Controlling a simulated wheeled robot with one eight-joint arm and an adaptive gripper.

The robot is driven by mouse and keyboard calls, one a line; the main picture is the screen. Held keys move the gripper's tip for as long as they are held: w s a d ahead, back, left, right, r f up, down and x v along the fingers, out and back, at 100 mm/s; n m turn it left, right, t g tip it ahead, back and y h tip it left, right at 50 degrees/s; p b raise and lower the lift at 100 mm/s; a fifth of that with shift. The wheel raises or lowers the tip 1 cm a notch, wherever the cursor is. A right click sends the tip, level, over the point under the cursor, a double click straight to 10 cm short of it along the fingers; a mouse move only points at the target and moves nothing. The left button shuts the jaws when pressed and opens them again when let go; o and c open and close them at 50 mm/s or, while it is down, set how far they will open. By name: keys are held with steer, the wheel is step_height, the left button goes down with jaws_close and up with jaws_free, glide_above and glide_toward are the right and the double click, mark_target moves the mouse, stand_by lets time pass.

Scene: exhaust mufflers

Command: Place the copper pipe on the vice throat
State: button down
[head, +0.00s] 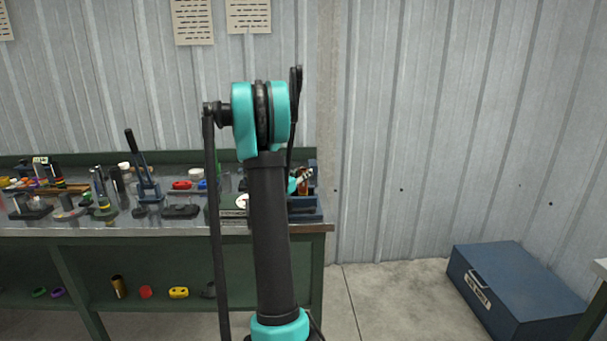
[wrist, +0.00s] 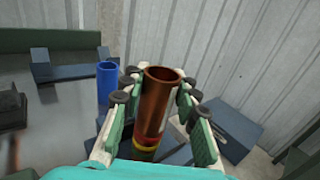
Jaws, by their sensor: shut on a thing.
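My gripper (wrist: 157,110) is shut on the copper pipe (wrist: 156,100) in the wrist view. The pipe is a brown-orange tube, its open end toward the camera, between the two fingers. In the head view, a small copper-coloured part of the pipe (head: 303,184) shows beside my arm, at the right end of the bench. A blue metal body (head: 307,208), which looks like the vice, is just below it. My arm hides most of the gripper there. I cannot tell whether the pipe touches the vice, and its throat is not clearly seen.
A blue tube (wrist: 107,82) stands left of the gripper in the wrist view. The green workbench (head: 150,231) is crowded with tools left of my arm. A blue toolbox (head: 510,285) lies on the floor at right. A corrugated wall (head: 450,120) stands behind.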

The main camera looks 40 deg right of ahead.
steer(key=c, duration=1.1)
jaws_free()
steer(key=shift+c, duration=0.2)
steer(key=shift+a+r, duration=0.1)
steer(key=v, duration=1.1)
steer(key=shift+s+a, duration=0.15)
steer(key=shift+a, duration=0.25)
steer(key=s+a+f+m+y, duration=0.5)
steer(key=s+a+f+m, duration=0.1)
steer(key=a, duration=0.4)
steer(key=s+a+f+m+g+y, duration=0.1)
steer(key=s+a+f+m+y, duration=0.4)
steer(key=s+a+m, duration=0.3)
steer(key=s+a+f+m+g+y, duration=0.1)
steer(key=s+a+f+m+y, duration=0.5)
steer(key=s+a, duration=0.4)
steer(key=a+m+y, duration=0.1)
steer(key=a+m, duration=0.1)
steer(key=a, duration=0.2)
steer(key=shift+s+f, duration=0.15)
steer(key=shift+f, duration=0.2)
steer(key=shift+a, duration=0.15)
